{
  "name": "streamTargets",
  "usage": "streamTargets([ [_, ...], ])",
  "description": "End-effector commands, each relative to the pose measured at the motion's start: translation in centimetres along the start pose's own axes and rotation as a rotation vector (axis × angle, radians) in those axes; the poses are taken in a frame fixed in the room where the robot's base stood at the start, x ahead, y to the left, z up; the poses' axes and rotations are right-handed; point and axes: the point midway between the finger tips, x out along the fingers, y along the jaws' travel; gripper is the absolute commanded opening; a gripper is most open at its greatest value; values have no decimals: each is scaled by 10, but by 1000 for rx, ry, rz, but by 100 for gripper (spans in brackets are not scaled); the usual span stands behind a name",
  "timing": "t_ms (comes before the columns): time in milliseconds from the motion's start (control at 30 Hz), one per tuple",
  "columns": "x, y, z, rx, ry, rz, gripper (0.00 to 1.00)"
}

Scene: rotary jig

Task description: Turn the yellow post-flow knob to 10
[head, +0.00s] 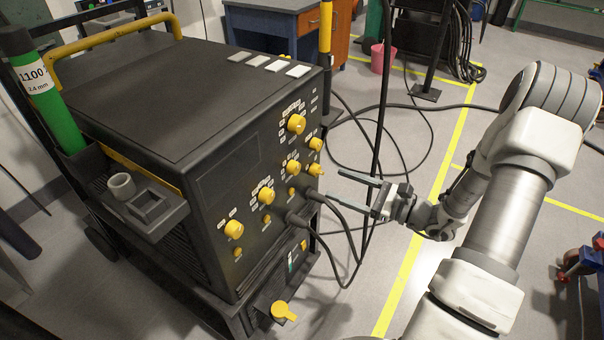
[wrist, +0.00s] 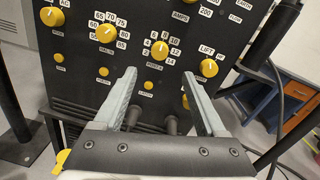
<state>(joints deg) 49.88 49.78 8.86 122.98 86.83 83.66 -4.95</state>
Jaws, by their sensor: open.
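The yellow post-flow knob (wrist: 160,50) is on the front panel of the black welding machine (head: 190,110). White number tags from 2 to 14, including 10, ring it in the wrist view. In the head view the knob (head: 293,167) is in the panel's middle row. My gripper (head: 333,184) is open and empty, its fingers pointing at the panel from the right. In the wrist view the gripper's tips (wrist: 160,75) appear just below the knob, one on each side, apart from it.
Other yellow knobs flank it: the 60-to-85 knob (wrist: 106,33) and the LIFT/HF knob (wrist: 209,68). Cable plugs (head: 297,219) stick out of the panel below, with cables hanging (head: 352,238). A dark upright pole (head: 381,100) stands right of the machine.

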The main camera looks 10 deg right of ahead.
Motion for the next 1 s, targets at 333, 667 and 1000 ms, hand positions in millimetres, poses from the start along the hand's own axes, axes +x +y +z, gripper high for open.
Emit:
streamTargets([
  [333,76,1,-2,-3,0,4,73],
  [667,109,0,0,0,0,1,73],
  [1000,110,0,0,0,1,1,64],
])
